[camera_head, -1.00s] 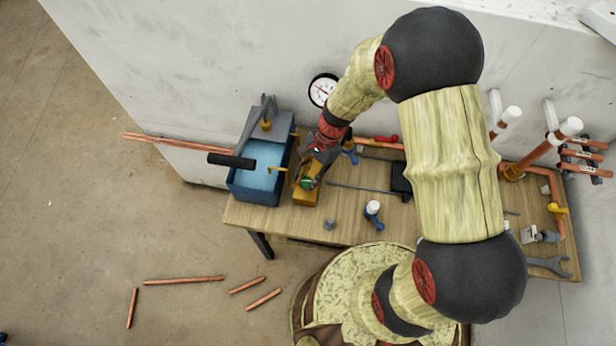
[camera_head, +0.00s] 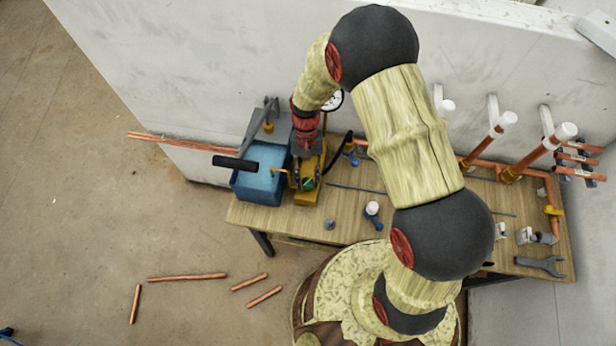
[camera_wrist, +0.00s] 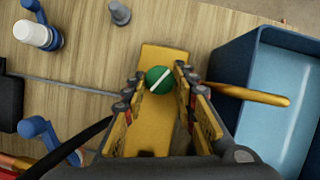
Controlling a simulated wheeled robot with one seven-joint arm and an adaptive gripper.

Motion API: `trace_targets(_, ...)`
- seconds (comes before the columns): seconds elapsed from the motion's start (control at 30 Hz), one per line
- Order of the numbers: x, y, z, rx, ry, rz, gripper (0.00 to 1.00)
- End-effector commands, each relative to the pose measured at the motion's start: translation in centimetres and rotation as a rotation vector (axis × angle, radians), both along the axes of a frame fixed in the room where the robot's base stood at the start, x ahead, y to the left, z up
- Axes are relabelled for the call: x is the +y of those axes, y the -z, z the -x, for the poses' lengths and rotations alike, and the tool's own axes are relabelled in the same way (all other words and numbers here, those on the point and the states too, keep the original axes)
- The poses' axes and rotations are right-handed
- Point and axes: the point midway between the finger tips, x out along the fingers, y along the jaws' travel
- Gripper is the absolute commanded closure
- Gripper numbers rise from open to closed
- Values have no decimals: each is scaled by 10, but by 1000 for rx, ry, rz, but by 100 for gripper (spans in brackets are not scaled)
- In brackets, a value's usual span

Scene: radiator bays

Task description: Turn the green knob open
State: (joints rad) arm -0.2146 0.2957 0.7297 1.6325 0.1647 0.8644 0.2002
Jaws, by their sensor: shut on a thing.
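The green knob (camera_head: 308,184) is round, with a white line across its face, and sits on a yellow block (camera_head: 310,198) at the left of the workbench. In the wrist view the knob (camera_wrist: 159,80) lies between my fingertips, its white line slanting up to the right. My gripper (camera_wrist: 158,77) is shut on the knob, one finger at each side. In the head view my gripper (camera_head: 307,177) reaches down to the knob from the wall side, and my wrist hides part of the block.
A blue tank (camera_head: 246,189) stands close left of the block, with a yellow lever (camera_wrist: 250,94) between them. A black hose (camera_head: 340,150) passes on the right. A blue-and-white valve (camera_head: 373,214) stands on the workbench (camera_head: 345,220). A gauge (camera_head: 333,101) is partly hidden on the wall.

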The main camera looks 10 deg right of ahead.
Motion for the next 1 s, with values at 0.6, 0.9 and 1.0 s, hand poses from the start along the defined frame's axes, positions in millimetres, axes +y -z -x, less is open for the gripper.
trace_targets(0.6,3,0,0,-2,-474,-1,97)
trace_targets(0.9,4,0,0,-2,-559,0,97)
trace_targets(1.0,4,0,0,-2,-568,-1,97)
